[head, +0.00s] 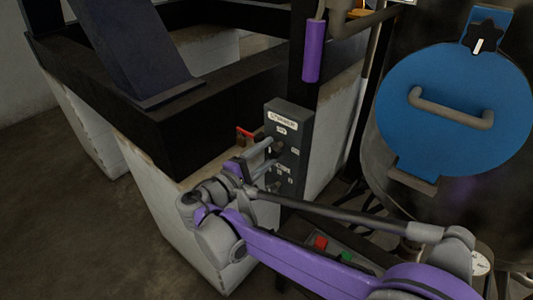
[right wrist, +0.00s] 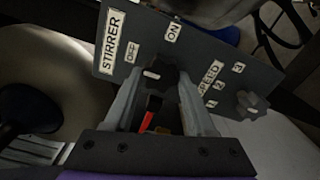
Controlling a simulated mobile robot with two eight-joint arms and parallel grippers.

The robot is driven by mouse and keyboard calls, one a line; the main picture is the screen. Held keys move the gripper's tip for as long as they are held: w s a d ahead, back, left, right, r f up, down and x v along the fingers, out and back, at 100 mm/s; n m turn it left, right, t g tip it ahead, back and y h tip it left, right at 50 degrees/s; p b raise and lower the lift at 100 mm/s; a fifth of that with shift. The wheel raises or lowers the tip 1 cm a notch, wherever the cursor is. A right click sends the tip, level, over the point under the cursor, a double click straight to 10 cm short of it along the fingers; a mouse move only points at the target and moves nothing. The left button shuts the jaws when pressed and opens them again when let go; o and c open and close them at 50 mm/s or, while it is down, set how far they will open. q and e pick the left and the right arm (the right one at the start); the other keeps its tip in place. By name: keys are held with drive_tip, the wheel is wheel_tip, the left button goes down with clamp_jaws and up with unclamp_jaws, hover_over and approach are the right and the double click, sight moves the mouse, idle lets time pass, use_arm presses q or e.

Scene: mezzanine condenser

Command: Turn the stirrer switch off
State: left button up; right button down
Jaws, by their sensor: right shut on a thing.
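The stirrer box is a grey upright panel (head: 287,122) on a dark post, left of the blue round hatch in the head view. In the right wrist view its face (right wrist: 200,62) carries the labels STIRRER, OFF, ON and SPEED. The dark stirrer switch knob (right wrist: 154,78) sits below the OFF and ON labels and has a white mark. I cannot tell which label the mark points to. My left gripper is not in view.
A second dark knob, the speed knob (right wrist: 252,104), sits near the stirrer knob. The blue hatch (head: 455,80) with a grey handle is to the right.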

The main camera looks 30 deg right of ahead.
drive_tip(key=shift+c, duration=1.2)
unclamp_jaws()
drive_tip(key=v, duration=1.1)
drive_tip(key=shift+b, duration=0.45)
drive_tip(key=shift+d+f, duration=0.1)
drive_tip(key=s+d+f+m+g+y+p, duration=0.1)
drive_tip(key=s+d+f+g+y, duration=0.2)
drive_tip(key=s+d+f+y, duration=0.65)
drive_tip(key=s+a+f+m+t+y+p, duration=0.1)
drive_tip(key=s+a+f+m+y, duration=0.5)
drive_tip(key=f, duration=0.4)
drive_tip(key=shift+s+a+m+t+y+p, duration=0.35)
drive_tip(key=shift+s+a+y, duration=0.2)
drive_tip(key=shift+s+a, duration=0.4)
